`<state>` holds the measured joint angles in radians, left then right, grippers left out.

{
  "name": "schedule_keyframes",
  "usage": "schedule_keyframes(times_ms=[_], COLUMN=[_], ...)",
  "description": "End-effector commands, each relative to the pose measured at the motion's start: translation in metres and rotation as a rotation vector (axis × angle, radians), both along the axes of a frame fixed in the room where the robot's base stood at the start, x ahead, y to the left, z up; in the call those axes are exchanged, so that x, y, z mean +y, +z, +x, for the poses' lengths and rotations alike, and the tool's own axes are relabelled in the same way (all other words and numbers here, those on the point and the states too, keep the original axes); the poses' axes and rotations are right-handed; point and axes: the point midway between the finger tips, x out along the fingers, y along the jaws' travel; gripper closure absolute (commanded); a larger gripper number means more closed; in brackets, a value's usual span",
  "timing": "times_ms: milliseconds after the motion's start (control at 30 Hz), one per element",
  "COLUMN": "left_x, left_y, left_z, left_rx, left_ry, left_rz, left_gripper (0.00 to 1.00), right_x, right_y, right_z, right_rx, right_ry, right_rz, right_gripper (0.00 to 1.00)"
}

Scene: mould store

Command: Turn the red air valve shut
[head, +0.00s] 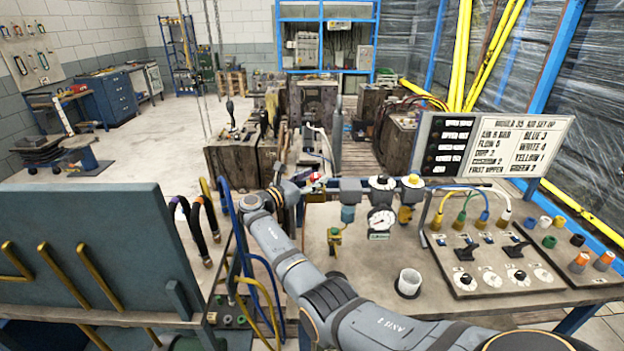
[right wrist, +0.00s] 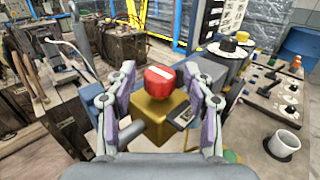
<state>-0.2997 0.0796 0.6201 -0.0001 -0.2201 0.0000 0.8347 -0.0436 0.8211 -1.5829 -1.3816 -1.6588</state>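The red valve knob (right wrist: 160,78) sits on a brass block (right wrist: 155,115) in the right wrist view, with a white bar across its face. My right gripper (right wrist: 163,82) is open, one finger on each side of the knob and block. A gap shows between each finger and the knob; I see no grip. In the head view the red knob (head: 317,178) is small at the left end of the air line, partly hidden by my right gripper (head: 303,184). My left gripper is not in view.
A pressure gauge (head: 381,221) hangs right of the valve, below the air line. A white cup (head: 409,282) stands on the bench, left of a switch panel (head: 490,264). A label board (head: 492,146) stands behind. Coloured hoses and a dark panel (head: 95,250) are at the left.

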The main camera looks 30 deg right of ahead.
Motion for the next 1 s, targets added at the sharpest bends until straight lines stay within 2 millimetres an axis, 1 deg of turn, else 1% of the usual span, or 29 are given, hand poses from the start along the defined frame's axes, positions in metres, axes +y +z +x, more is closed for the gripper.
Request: schedule_keyframes(times_ms=[267, 367, 467, 600, 700, 833, 900, 1000], left_x=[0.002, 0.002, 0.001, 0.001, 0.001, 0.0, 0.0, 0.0], left_y=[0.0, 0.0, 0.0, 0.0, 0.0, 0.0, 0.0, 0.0], left_z=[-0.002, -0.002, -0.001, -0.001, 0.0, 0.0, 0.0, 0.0], left_rx=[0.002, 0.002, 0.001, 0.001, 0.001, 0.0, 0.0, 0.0], left_ry=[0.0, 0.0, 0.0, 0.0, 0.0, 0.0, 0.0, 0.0], left_rz=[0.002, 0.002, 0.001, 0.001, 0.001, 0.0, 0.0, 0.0], left_gripper=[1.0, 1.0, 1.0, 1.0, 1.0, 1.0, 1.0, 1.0], right_x=[0.001, 0.01, 0.029, 0.064, 0.086, 0.106, 0.113, 0.117], right_y=[0.0, 0.0, -0.001, 0.0, -0.001, 0.0, 0.0, 0.0], right_z=[0.0, -0.001, -0.006, -0.014, -0.019, -0.023, -0.025, -0.026], right_rx=[-0.001, -0.001, -0.001, -0.001, 0.0, 0.0, 0.0, 0.0], right_ry=[0.001, 0.002, 0.004, 0.003, 0.003, 0.002, 0.0, 0.0], right_rz=[0.0, 0.0, 0.002, 0.002, 0.003, 0.001, 0.001, 0.0], right_gripper=[0.45, 0.45, 0.45, 0.45, 0.45, 0.45, 0.45, 0.45])
